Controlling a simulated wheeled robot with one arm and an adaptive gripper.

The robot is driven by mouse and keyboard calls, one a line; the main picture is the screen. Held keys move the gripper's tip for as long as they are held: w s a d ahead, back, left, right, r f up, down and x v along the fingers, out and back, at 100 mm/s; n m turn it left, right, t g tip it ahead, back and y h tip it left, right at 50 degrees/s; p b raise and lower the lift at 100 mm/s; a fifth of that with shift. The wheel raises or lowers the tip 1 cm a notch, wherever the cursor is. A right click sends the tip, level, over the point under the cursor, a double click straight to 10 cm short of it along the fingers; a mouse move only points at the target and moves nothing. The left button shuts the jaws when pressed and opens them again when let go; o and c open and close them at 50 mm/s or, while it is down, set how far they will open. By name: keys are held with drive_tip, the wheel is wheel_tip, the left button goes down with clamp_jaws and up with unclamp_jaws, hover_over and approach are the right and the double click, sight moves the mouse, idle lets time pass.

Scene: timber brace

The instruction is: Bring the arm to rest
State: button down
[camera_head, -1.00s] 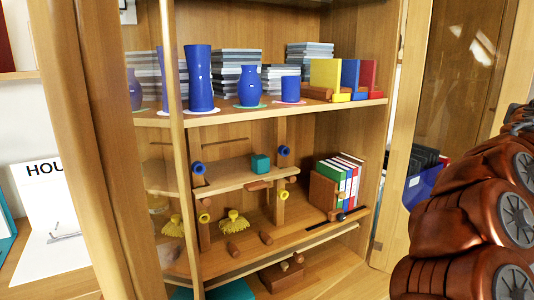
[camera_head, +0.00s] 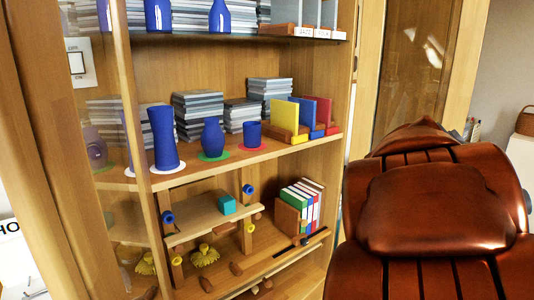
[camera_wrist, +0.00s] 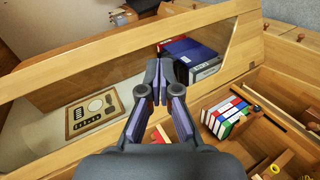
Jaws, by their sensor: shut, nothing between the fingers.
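My gripper (camera_wrist: 160,98) shows in the wrist view with its two dark fingers together and nothing between them. I cannot tell how far the fingertips are from the wood. My copper-brown arm (camera_head: 435,215) fills the right of the head view, and the gripper is not visible there.
The cabinet shelves hold blue vases (camera_head: 163,138), (camera_head: 213,139), a blue cup (camera_head: 252,134), grey stacks (camera_head: 198,116), upright books (camera_head: 306,200) and a teal cube (camera_head: 227,204). A wooden door post (camera_head: 357,80) stands beside my arm. A panel with cut-out shapes (camera_wrist: 91,112) lies at the left.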

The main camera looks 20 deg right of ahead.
drive_tip(key=s+a+f+m+g+y+p, duration=0.1)
drive_tip(key=s+a+f+y+p, duration=0.15)
drive_tip(key=a, duration=0.35)
drive_tip(key=s+a+f+m+y+p, duration=0.1)
drive_tip(key=a+f+y+p, duration=0.1)
drive_tip(key=a+f, duration=0.3)
drive_tip(key=s+a+f+m+g+y+p, duration=0.1)
drive_tip(key=s+a+f+y+p, duration=0.1)
drive_tip(key=a, duration=0.6)
drive_tip(key=s+a+f+g+y+p, duration=0.2)
drive_tip(key=s+a+g+y+p, duration=0.2)
drive_tip(key=s+a, duration=1)
drive_tip(key=a+y+p, duration=0.1)
drive_tip(key=a, duration=0.1)
drive_tip(key=shift+a+f+g, duration=0.3)
drive_tip(key=shift+d+m, duration=0.15)
drive_tip(key=shift+m, duration=0.15)
